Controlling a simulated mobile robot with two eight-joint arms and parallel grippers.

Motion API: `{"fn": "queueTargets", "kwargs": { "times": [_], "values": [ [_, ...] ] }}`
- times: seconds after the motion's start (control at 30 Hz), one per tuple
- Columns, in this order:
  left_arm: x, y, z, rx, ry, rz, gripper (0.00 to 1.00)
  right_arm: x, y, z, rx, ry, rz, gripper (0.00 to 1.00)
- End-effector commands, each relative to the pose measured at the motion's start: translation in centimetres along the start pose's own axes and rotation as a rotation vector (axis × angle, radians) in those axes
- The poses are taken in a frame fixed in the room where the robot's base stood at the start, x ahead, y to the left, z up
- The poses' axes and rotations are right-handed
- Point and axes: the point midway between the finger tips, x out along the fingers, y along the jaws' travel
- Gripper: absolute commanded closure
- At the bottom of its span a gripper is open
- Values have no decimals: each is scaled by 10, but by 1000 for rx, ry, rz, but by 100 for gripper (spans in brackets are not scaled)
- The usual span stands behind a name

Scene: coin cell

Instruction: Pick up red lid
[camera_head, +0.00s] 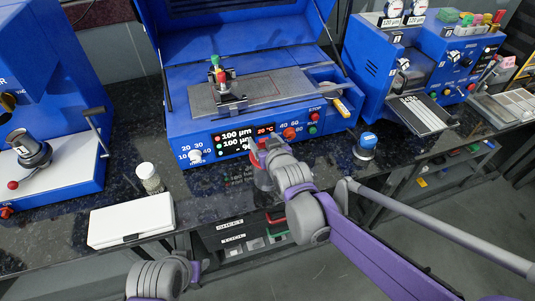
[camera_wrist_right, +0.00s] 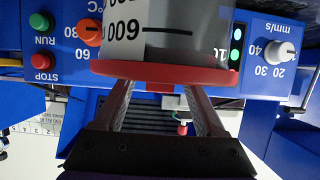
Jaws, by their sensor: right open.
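The red lid (camera_wrist_right: 165,73) sits on a clear jar (camera_wrist_right: 185,35) with black markings, which appears upside down in the right wrist view. In the head view the red lid (camera_head: 254,156) shows only in part, at the front of the central blue machine, with the jar (camera_head: 262,180) below it. My right gripper (camera_wrist_right: 158,88) is open, its two fingers reaching to the lid's edge; I cannot tell whether they touch it. In the head view my right gripper (camera_head: 264,150) partly hides the lid. My left gripper is not in view.
The central blue machine (camera_head: 180,130) stands close behind the jar. A blue-capped container (camera_head: 366,146) is to the right. A small white-capped jar (camera_head: 149,178) and a white box (camera_head: 131,220) are to the left. The counter's front edge is near.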

Motion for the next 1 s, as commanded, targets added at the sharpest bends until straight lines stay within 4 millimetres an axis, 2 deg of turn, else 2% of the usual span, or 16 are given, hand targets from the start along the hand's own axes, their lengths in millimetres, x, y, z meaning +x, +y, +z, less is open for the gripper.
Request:
{"fn": "queueTargets", "kwargs": {
  "times": [0.27,0.37,0.6,0.7,1.0],
  "values": [
    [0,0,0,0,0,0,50,5,0,0,0,0,0,28],
    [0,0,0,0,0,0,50,4,0,0,0,0,0,42],
    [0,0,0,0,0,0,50,4,0,0,0,0,0,85],
    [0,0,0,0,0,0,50,4,0,0,0,0,0,100],
    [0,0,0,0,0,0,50,4,0,-1,0,0,0,100]
  ]
}}
